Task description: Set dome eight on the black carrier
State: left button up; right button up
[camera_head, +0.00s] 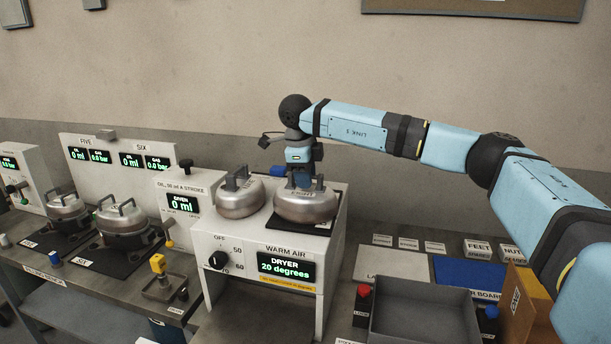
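A silver dome with a small label (305,208), which seems to read eight, is at the right on top of the white dryer. A flat black plate (279,226) shows under its edge. My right gripper (302,182) points down at the top of this dome, by its handle. The arm and gripper hide part of the handle, and the fingers are too small to tell open from shut. A second silver dome (239,202) with a handle sits to the left on the dryer. My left gripper is out of view.
The dryer (270,247) display reads 20 degrees. Two more domes (66,206) (122,218) sit on black pads at stations five and six. A grey open tray (424,318), a blue board (464,274) and a wooden block (521,304) occupy the right bench.

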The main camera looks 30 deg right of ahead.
aim_at(300, 191)
jog(key=shift+r, duration=0.15)
jog(key=shift+a+r, duration=0.1)
jog(key=shift+r, duration=0.25)
jog(key=r, duration=0.3)
jog(key=a+r+b, duration=0.1)
jog(key=r, duration=0.3)
jog(key=a+r+b, duration=0.1)
jog(key=r, duration=0.3)
jog(key=shift+s, duration=0.15)
jog(key=shift+d, duration=0.1)
